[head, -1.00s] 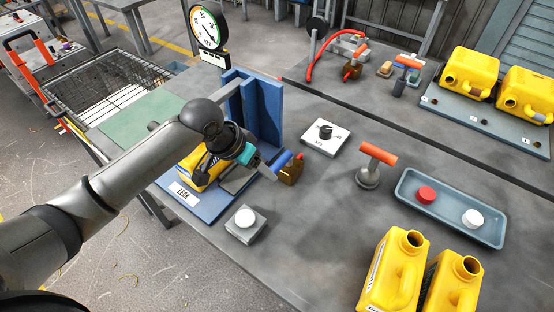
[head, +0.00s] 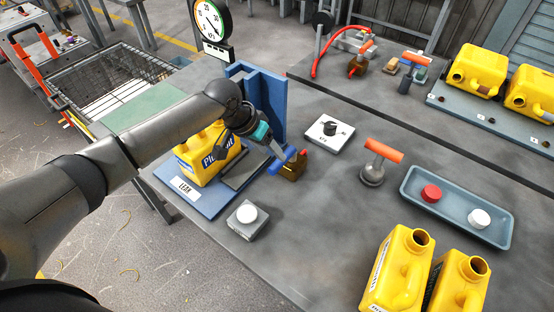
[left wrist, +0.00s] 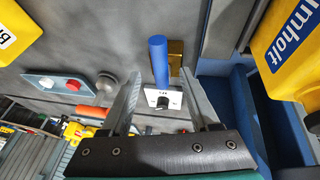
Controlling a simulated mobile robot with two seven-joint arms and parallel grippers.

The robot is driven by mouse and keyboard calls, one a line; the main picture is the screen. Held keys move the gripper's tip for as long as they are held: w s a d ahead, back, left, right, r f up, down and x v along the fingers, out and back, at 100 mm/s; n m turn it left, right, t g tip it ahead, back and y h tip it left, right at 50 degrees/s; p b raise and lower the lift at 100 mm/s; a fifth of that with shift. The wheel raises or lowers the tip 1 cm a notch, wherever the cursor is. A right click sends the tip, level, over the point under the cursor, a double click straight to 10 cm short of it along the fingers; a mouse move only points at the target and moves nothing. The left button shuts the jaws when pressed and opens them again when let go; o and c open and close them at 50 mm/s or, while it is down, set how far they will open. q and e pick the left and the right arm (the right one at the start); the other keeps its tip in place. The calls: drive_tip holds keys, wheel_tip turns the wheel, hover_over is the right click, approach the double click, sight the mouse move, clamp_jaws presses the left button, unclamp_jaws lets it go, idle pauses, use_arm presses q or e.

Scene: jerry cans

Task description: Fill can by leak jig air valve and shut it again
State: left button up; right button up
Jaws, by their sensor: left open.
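A yellow can (head: 205,158) stands in the blue leak jig (head: 196,199), partly hidden behind my left arm. The brass air valve (head: 293,170) with its blue lever (head: 277,166) is at the jig's right side. My left gripper (head: 279,154) is open at the lever. In the left wrist view, the blue lever (left wrist: 159,62) appears between the two spread fingers (left wrist: 162,100), with visible gaps on both sides. The brass body (left wrist: 176,62) is just beside it. The round dial gauge (head: 210,20) stands behind the jig; its exact reading is too small to tell.
A white button box (head: 247,217) sits in front of the jig. A knob plate (head: 330,132), an orange-handled tool (head: 378,158) and a tray (head: 455,206) with red and white caps lie to the right. Two yellow cans (head: 398,275) stand at the front right.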

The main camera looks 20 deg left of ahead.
sight(277, 160)
use_arm(q)
drive_tip(key=shift+b+x, duration=0.45)
drive_tip(key=shift+x, duration=2)
drive_tip(key=shift+c, duration=0.4)
clamp_jaws()
